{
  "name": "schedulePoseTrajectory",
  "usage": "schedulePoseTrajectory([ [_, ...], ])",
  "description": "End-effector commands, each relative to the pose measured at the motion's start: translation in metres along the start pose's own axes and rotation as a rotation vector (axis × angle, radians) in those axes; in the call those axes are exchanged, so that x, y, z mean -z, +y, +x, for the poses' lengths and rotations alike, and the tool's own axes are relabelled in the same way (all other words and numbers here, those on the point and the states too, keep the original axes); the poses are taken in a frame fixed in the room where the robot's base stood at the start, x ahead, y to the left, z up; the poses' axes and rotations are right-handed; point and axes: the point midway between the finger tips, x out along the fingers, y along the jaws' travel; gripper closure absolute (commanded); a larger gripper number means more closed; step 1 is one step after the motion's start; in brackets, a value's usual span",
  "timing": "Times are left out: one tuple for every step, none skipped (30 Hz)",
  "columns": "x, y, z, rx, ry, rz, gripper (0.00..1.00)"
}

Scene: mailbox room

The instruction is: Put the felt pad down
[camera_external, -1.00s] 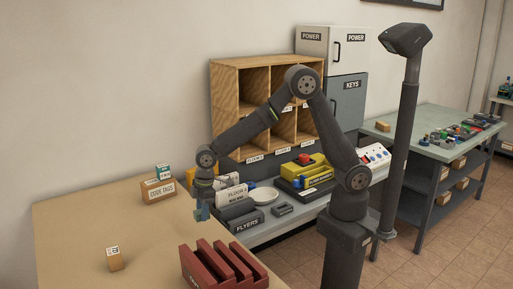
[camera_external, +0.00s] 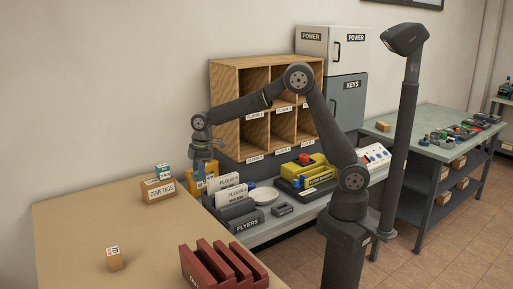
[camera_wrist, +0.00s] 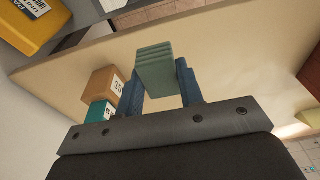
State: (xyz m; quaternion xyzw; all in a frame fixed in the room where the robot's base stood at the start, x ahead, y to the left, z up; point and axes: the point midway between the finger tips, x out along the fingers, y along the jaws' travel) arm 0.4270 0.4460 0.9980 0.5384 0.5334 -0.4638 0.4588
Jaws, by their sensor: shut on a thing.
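In the wrist view, the felt pad (camera_wrist: 155,70) is a grey-green, ridged block. My gripper (camera_wrist: 158,84) has its two blue fingers shut on it, one on each side. The pad is held above the tan table (camera_wrist: 225,60), with no visible contact. In the external view, my gripper (camera_external: 202,168) points down near the back right edge of the tan table (camera_external: 90,225), close to a yellow labelled box (camera_external: 209,184). The pad is too small to make out there.
A brown tag box (camera_external: 161,191) stands at the table's back edge with a teal carton (camera_external: 164,172) behind. A small box (camera_external: 115,260) and a dark red slotted rack (camera_external: 222,267) stand nearer. The table's middle is clear.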

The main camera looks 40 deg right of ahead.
Motion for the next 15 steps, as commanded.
schedulePoseTrajectory([
  [0.001, 0.005, 0.002, 0.001, 0.0, -0.005, 0.87],
  [0.003, 0.006, 0.004, 0.002, 0.0, -0.008, 0.87],
  [0.007, 0.006, 0.007, 0.002, 0.0, -0.012, 0.87],
  [0.011, 0.005, 0.01, 0.003, -0.001, -0.014, 0.87],
  [0.015, 0.002, 0.014, 0.004, -0.001, -0.014, 0.87],
  [0.022, -0.002, 0.02, 0.004, -0.001, -0.015, 0.87],
  [0.028, -0.005, 0.026, 0.004, -0.001, -0.016, 0.87],
  [0.033, -0.008, 0.031, 0.004, -0.001, -0.015, 0.87],
  [0.041, -0.012, 0.038, 0.004, -0.001, -0.015, 0.87],
  [0.047, -0.015, 0.043, 0.004, -0.001, -0.016, 0.87],
  [0.052, -0.017, 0.048, 0.004, -0.001, -0.014, 0.87],
  [0.059, -0.022, 0.055, 0.004, -0.001, -0.015, 0.87],
  [0.065, -0.024, 0.059, 0.003, -0.001, -0.015, 0.87],
  [0.07, -0.026, 0.064, 0.002, 0.0, -0.013, 0.87],
  [0.076, -0.029, 0.069, 0.003, -0.001, -0.014, 0.87],
])
